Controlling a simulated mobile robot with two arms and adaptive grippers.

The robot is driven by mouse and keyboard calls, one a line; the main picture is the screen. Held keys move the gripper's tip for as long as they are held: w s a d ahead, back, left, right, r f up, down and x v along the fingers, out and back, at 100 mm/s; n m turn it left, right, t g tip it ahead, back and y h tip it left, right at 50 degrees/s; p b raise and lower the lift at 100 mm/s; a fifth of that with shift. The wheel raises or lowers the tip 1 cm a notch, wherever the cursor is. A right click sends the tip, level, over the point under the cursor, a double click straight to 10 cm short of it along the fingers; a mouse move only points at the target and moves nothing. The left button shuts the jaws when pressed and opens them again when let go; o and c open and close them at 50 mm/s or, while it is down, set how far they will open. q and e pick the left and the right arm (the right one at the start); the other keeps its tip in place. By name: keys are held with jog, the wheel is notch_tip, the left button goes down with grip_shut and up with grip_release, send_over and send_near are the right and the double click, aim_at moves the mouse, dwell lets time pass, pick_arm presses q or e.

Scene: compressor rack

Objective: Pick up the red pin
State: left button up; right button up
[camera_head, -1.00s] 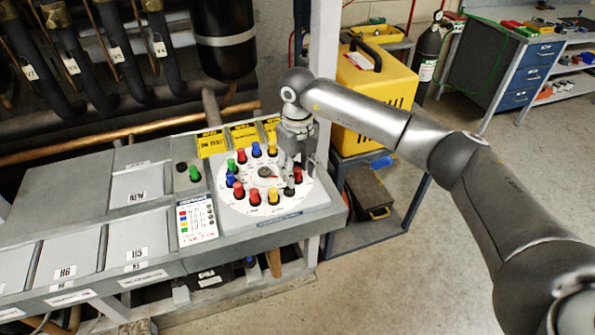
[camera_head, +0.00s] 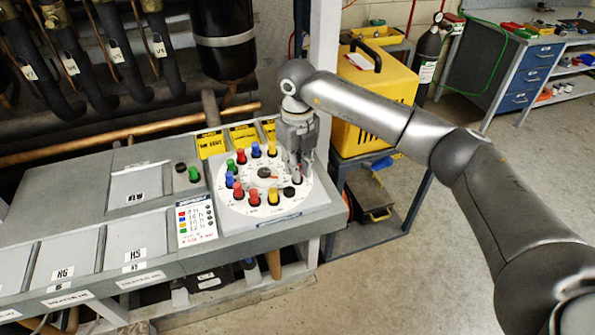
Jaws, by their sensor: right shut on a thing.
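The round white dial plate (camera_head: 225,206) on the grey console carries a ring of coloured pins. My right gripper (camera_head: 298,174) points down at the right side of this ring. It is shut on a red pin (camera_head: 297,181), which is mostly hidden between the fingers. I cannot tell whether that pin is still seated in the plate. Other red pins stand at the upper left (camera_head: 241,156), left (camera_head: 238,190) and front (camera_head: 254,197) of the ring. My left gripper is not in view.
Close to the gripper stand a black pin (camera_head: 289,192) and a yellow pin (camera_head: 273,196). A pale upright post (camera_head: 322,85) and a yellow case (camera_head: 375,95) stand behind and right of the gripper.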

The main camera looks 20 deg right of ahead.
jog(key=s+a+r+b, duration=0.5)
jog(key=s+a+r, duration=0.3)
jog(key=s+r, duration=0.3)
jog(key=shift+s+a+r+b, duration=0.2)
jog(key=shift+r+b, duration=0.1)
jog(key=shift+r, duration=0.1)
jog(key=shift+w, duration=0.1)
